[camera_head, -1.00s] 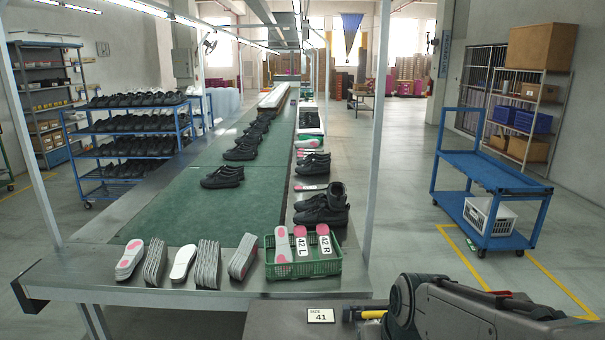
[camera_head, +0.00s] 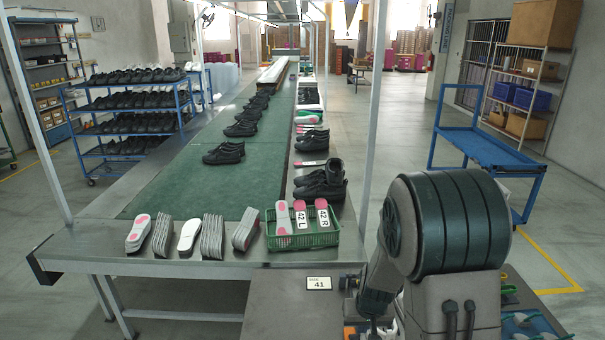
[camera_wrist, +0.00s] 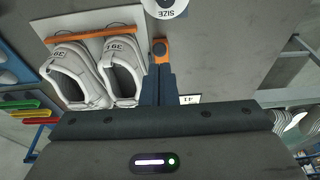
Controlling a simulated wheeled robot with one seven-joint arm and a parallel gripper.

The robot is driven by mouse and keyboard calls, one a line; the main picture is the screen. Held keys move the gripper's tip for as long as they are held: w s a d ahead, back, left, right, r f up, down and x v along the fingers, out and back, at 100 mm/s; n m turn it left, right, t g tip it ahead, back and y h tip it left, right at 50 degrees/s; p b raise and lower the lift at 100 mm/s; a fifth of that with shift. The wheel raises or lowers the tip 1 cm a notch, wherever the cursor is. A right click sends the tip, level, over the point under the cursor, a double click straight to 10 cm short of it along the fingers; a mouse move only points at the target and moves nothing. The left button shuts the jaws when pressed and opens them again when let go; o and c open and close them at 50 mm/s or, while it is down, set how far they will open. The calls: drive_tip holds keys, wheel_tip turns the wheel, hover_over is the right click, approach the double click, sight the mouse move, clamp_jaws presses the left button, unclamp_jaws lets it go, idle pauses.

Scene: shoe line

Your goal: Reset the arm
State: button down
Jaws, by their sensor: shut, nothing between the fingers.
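My arm (camera_head: 450,225) is raised at the right front in the head view, its dark rounded joint large in the foreground. My gripper (camera_wrist: 160,73) shows in the wrist view with its dark fingers together and nothing between them. It points over a grey surface, beside a pair of light grey shoes (camera_wrist: 78,80) marked 39. The shoes lie on a white board with an orange bar (camera_wrist: 95,34), left of the fingers. In the head view the gripper is mostly hidden behind the arm.
A size 41 card (camera_head: 319,283) lies on the near grey table. Behind it, a green crate (camera_head: 300,241) holds insoles marked 42 L and 42 R. Black shoes (camera_head: 224,153) line the green conveyor (camera_head: 180,190). A blue cart (camera_head: 480,150) stands at right.

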drive_tip(key=s+b+x, duration=0.2)
drive_tip(key=b+x, duration=0.7)
drive_tip(key=x, duration=0.2)
drive_tip(key=shift+s+f+b, duration=0.25)
drive_tip(key=shift+f+b, duration=0.15)
drive_tip(key=shift+f, duration=0.25)
drive_tip(key=shift+w+d, duration=0.1)
idle(1.7)
